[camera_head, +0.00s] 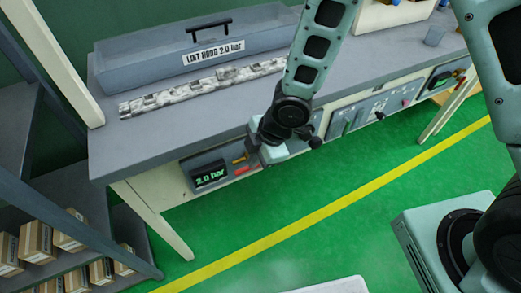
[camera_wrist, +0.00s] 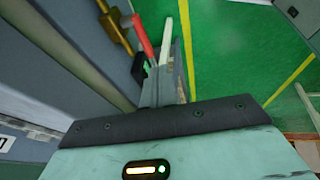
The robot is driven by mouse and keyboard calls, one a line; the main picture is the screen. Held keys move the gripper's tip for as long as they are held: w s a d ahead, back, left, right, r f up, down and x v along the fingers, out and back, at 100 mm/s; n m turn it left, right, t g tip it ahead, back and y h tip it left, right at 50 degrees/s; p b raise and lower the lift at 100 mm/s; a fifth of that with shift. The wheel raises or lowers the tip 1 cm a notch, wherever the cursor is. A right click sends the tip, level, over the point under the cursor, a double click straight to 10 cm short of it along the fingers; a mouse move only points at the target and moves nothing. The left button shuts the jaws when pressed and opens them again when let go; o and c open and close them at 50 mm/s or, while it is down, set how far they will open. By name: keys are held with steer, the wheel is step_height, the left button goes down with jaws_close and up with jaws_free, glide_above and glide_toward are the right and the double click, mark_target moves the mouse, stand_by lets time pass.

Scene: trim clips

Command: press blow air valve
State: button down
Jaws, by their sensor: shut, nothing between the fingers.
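The blow air valve shows as a red lever (camera_head: 242,171) with brass fittings (camera_head: 239,160) on the bench's front panel, just right of a green "2.0 bar" display (camera_head: 209,178). In the wrist view the red lever (camera_wrist: 144,36) and the brass pipe (camera_wrist: 115,28) lie beyond my fingers. My gripper (camera_head: 258,154) is shut and empty, close to the valve at the bench's front edge. In the wrist view my gripper (camera_wrist: 155,80) points towards the red lever. I cannot tell whether it touches the lever.
A grey hood box (camera_head: 190,60) labelled "LINT HOOD 2.0 bar" stands on the bench (camera_head: 110,155), with a speckled strip (camera_head: 200,88) before it. More panels with knobs (camera_head: 379,115) run to the right. A shelf with cartons (camera_head: 35,240) stands left.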

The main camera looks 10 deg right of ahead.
mark_target(243, 172)
steer(key=f, duration=0.2)
steer(key=w+a+f, duration=0.1)
steer(key=f, duration=0.1)
steer(key=w+f, duration=0.1)
steer(key=f, duration=0.1)
steer(key=shift+w+a+p, duration=0.25)
steer(key=shift+a+p, duration=0.05)
steer(key=shift+s+a+f+h+b, duration=0.1)
steer(key=shift+a+f+h+b, duration=0.25)
steer(key=shift+h+b, duration=0.7)
